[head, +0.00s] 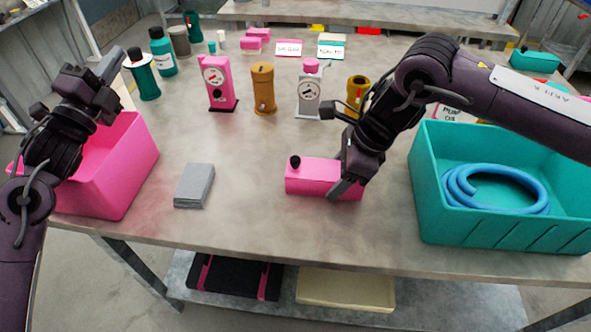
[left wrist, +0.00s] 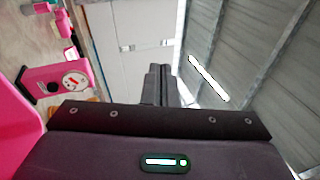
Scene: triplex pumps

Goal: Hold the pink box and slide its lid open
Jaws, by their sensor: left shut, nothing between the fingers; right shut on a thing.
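The pink box (head: 313,173) lies on the table front centre, a low block with a small black knob (head: 295,161) on top near its left end. Its lid looks closed, with no gap that I can make out. My right gripper (head: 347,188) is shut on the right end of the box, and its fingers hide part of that end. My left gripper (head: 122,58) is raised at the far left above the pink bin, shut and empty, well away from the box. In the left wrist view its fingers (left wrist: 160,85) point at the wall and roof.
A pink bin (head: 128,185) stands at the left edge, a teal bin (head: 430,200) with a coiled blue hose (head: 495,190) at the right. A grey block (head: 194,186) lies left of the box. Pumps, bottles and cylinders stand behind. The table between grey block and box is clear.

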